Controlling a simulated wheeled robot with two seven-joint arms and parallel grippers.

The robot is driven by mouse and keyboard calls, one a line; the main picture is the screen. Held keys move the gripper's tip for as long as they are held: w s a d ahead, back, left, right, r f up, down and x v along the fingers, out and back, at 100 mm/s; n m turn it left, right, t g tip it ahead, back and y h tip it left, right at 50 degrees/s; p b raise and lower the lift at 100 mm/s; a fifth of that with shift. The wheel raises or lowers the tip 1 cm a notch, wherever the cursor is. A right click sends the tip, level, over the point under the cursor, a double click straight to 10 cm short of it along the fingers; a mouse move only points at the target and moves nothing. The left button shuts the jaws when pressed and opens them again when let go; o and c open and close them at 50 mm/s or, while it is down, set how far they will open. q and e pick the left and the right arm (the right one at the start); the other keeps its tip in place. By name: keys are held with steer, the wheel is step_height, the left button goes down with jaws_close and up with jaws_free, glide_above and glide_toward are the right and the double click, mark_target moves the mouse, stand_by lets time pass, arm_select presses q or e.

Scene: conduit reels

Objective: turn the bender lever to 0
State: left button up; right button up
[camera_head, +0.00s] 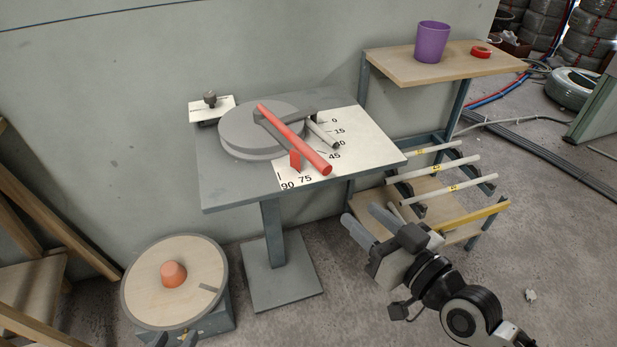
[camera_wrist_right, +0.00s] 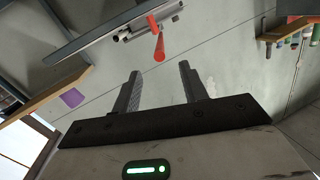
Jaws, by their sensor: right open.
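The bender (camera_head: 262,130) is a grey disc on a grey pedestal table (camera_head: 235,185). Its red lever (camera_head: 295,140) slants from the disc toward the front right, its end between the 45 and 75 marks on the white scale plate (camera_head: 365,150). A short grey tube (camera_head: 322,134) lies beside the lever. My right gripper (camera_head: 369,222) is open and empty, in front and right of the table, apart from the lever. In the right wrist view, the lever (camera_wrist_right: 158,44) shows beyond the parted fingers (camera_wrist_right: 160,88). My left gripper (camera_head: 174,341) barely shows at the bottom edge, fingertips apart.
A shelf (camera_head: 440,68) at the right holds a purple cup (camera_head: 432,42) and a red tape ring (camera_head: 480,52). Below it, a rack holds several white tubes (camera_head: 432,168). A round wooden-topped reel (camera_head: 145,290) with an orange cone (camera_head: 173,274) stands at lower left. Wooden beams lean at far left.

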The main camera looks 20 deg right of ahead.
mark_target(315, 158)
steer(key=shift+t, duration=0.4)
steer(key=x, duration=0.5)
steer(key=r+x, duration=0.1)
steer(key=x, duration=1)
steer(key=shift+w+d+r+p, duration=0.15)
steer(key=shift+w+d+p, duration=0.1)
steer(key=shift+w+p, duration=0.05)
jaws_close()
